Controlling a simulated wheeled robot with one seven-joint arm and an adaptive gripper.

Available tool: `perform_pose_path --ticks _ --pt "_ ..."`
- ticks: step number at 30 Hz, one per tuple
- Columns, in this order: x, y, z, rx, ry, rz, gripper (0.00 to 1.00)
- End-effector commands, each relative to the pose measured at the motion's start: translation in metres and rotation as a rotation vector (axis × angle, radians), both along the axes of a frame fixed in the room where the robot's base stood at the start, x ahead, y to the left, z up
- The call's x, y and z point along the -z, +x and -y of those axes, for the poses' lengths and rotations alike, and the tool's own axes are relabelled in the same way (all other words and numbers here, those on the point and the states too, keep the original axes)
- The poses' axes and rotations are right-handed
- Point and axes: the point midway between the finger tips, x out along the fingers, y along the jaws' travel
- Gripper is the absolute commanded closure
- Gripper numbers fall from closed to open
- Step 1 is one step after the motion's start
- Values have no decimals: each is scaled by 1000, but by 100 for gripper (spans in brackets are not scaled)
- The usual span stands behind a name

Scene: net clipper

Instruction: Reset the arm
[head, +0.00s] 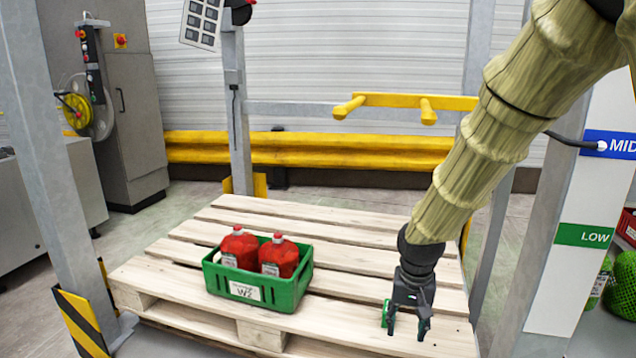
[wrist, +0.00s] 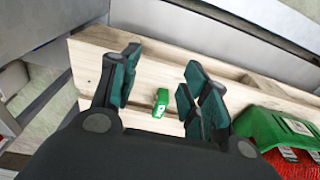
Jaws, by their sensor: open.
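My gripper (head: 405,328) hangs at the end of my tan-sleeved arm, low over the right part of the wooden pallet (head: 340,318). In the wrist view my gripper (wrist: 162,68) has its dark fingers with teal pads spread apart, with nothing held between them. A small green item (wrist: 160,102) with a white mark lies on the pallet boards and shows in the gap between the fingers. In the head view a bit of green shows at the left finger; I cannot tell whether it is that item or a pad.
A green crate (head: 217,276) with two red bottles (head: 239,247) stands on the pallet, left of my gripper; the crate also shows in the wrist view (wrist: 258,126). Grey posts (head: 62,190) flank the pallet. A yellow bracket (head: 400,101) is behind. The pallet's back boards are clear.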

Motion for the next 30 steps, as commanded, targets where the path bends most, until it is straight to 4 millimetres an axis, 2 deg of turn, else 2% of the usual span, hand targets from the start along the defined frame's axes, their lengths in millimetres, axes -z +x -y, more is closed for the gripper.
perform_pose_path --ticks 11,17,23,30 --pt "56 -14 -11 -43 28 -21 54" --pt "98 -30 -11 -62 47 -34 54" --pt "162 -64 -9 -88 73 -53 54" --pt "240 -122 -5 -124 94 -70 54"
